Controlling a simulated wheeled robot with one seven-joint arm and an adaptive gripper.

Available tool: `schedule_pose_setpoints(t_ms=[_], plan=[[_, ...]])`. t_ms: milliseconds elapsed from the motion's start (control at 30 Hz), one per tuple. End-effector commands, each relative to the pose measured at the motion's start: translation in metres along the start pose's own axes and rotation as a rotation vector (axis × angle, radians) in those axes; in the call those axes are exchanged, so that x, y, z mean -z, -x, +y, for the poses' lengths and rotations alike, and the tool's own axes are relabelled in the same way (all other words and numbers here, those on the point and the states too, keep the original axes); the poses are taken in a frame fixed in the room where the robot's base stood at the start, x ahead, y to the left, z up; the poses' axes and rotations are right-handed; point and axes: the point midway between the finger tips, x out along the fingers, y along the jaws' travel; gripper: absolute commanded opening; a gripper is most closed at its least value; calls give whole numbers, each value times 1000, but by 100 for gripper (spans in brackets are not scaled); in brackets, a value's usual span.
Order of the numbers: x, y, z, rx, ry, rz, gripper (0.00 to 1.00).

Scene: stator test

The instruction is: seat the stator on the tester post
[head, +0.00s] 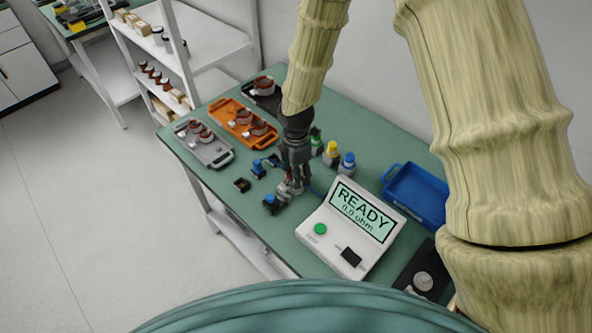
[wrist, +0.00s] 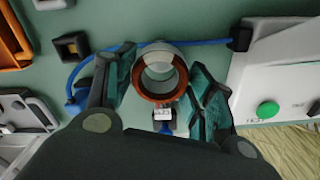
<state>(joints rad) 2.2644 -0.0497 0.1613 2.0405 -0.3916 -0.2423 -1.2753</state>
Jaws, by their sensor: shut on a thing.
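My gripper (head: 292,188) is low over the green bench, left of the tester (head: 345,230). In the wrist view its two fingers (wrist: 160,85) are on both sides of the stator (wrist: 160,98), a copper-brown ring with a grey upper part and a small white label. The gripper is shut on it. I look through its open bore. In the head view the fingers mostly hide the stator. The tester shows READY and 0.0 ohm. A pale round piece on a black base (head: 423,282) stands right of the tester; I cannot tell whether it is the post.
A grey tray (head: 222,157), an orange tray (head: 223,108) and a black tray hold other stators at the back left. Bottles with green, yellow and blue caps (head: 347,160) stand behind my gripper. A blue bin (head: 414,190) is at right. A blue cable (wrist: 200,43) crosses near the stator.

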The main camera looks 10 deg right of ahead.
Motion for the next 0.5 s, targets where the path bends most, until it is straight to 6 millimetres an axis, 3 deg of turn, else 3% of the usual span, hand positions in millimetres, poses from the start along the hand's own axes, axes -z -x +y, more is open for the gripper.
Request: schedule_pose_setpoints(t_ms=[500], plan=[[0, -12, -2, 1, 1, 0, 19]])
